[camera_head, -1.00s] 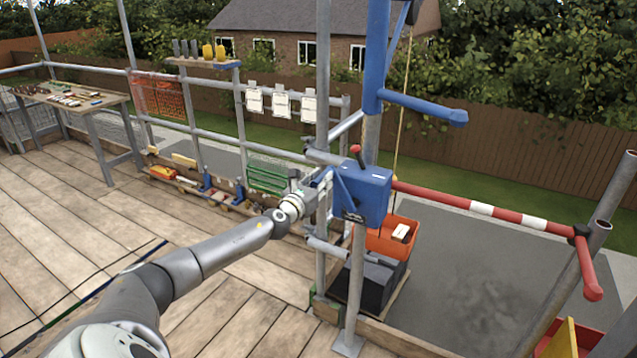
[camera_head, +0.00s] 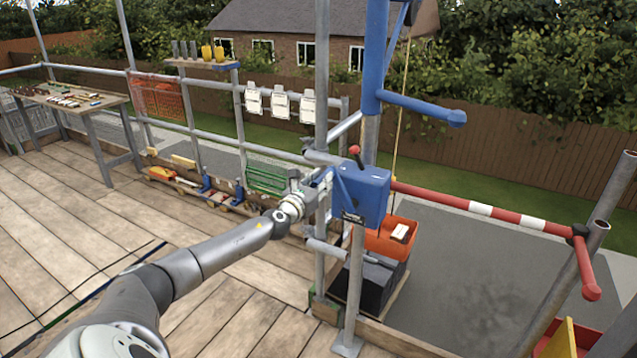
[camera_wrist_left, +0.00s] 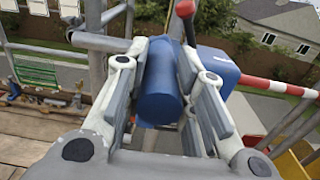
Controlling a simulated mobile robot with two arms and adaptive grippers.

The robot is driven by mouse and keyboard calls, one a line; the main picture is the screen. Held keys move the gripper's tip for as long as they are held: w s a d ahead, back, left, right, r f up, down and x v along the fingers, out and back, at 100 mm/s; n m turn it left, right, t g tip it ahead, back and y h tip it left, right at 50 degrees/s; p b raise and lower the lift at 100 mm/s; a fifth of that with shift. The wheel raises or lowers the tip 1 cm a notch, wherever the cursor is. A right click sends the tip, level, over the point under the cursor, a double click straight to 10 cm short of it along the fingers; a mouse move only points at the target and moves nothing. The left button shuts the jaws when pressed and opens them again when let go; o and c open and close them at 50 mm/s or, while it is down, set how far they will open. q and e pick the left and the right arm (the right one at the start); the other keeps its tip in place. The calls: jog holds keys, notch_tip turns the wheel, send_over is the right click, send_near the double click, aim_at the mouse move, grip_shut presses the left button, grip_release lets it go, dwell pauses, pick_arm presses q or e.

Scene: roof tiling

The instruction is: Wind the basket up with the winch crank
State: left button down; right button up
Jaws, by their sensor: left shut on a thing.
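The winch (camera_head: 362,196) is a blue box on the scaffold post, with a red-knobbed lever (camera_head: 355,151) on top. My left gripper (camera_head: 322,186) is at the winch's left side. In the left wrist view my left gripper (camera_wrist_left: 163,95) is shut on a blue cylindrical grip (camera_wrist_left: 160,85), which looks like the crank handle. The rest of the crank is mostly hidden by the gripper. The orange basket (camera_head: 378,243) is low behind the post, beneath a yellow rope (camera_head: 400,115), with a pale block inside. My right gripper is not in view.
A red-and-white barrier bar (camera_head: 480,209) runs right from the winch. A blue hoist arm (camera_head: 420,106) juts out above it. Dark boxes (camera_head: 375,283) stand below the basket. A workbench (camera_head: 75,98) is at the far left, and the plank deck (camera_head: 110,215) has open room.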

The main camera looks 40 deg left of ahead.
pick_arm(q)
jog(key=shift+w+d+r, duration=0.1)
jog(key=shift+w+d, duration=0.05)
jog(key=shift+d, duration=0.35)
jog(key=c, duration=1.3)
grip_release()
jog(key=shift+o, duration=0.7)
jog(key=shift+w+d, duration=0.1)
jog(key=shift+d, duration=0.15)
jog(key=shift+a+r, duration=0.15)
jog(key=shift+a, duration=0.1)
jog(key=shift+s, duration=0.3)
jog(key=v, duration=1.1)
jog(key=shift+s+f, duration=0.25)
jog(key=shift+f, duration=0.05)
